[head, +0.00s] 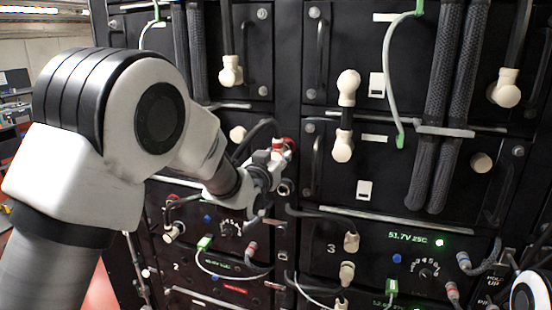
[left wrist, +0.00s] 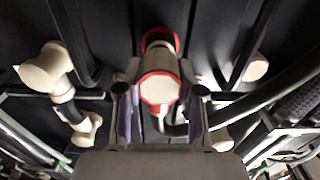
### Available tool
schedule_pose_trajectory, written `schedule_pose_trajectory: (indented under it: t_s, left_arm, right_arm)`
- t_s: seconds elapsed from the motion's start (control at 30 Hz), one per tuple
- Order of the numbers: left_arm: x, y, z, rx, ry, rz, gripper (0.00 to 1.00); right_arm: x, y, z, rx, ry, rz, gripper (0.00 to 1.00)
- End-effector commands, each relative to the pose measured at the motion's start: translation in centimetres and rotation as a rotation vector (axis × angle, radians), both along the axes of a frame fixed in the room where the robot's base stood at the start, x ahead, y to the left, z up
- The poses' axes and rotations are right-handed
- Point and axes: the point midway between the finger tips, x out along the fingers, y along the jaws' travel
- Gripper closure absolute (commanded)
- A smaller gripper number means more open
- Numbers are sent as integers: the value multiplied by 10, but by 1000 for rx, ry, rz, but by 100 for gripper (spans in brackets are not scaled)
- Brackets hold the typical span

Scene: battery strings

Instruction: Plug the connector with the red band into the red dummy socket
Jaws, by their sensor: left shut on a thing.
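My left gripper (head: 272,162) is at the upright black post between the two battery racks. It is shut on the cream connector with the red band (head: 280,144). In the left wrist view the connector (left wrist: 159,88) sits between the two fingers (left wrist: 160,108), its red-edged round end facing the camera. The red dummy socket (left wrist: 160,36) shows as a red ring just beyond it, in line with the connector. The connector's far end meets or nearly meets this ring; I cannot tell how deep it sits. My right gripper is not in view.
Black battery modules with cream connectors (head: 348,88) flank the post. Handles, grey cables (head: 390,60) and thick braided cables (head: 440,110) stand out from the fronts. A dark cable (head: 250,135) runs close to my left gripper.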

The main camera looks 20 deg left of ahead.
Motion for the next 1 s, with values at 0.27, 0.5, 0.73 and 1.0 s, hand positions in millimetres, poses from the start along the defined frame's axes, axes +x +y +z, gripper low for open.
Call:
schedule_pose_trajectory:
  t_s: [0.27,0.5,0.73,1.0]
  left_arm:
    - [7,0,1,0,-1,0,100]
    - [13,0,1,0,-2,0,100]
    - [16,-1,0,0,-1,0,35]
    - [16,-1,0,0,1,0,34]
  right_arm:
    - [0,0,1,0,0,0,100]
    - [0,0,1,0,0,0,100]
    - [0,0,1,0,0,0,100]
    - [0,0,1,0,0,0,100]
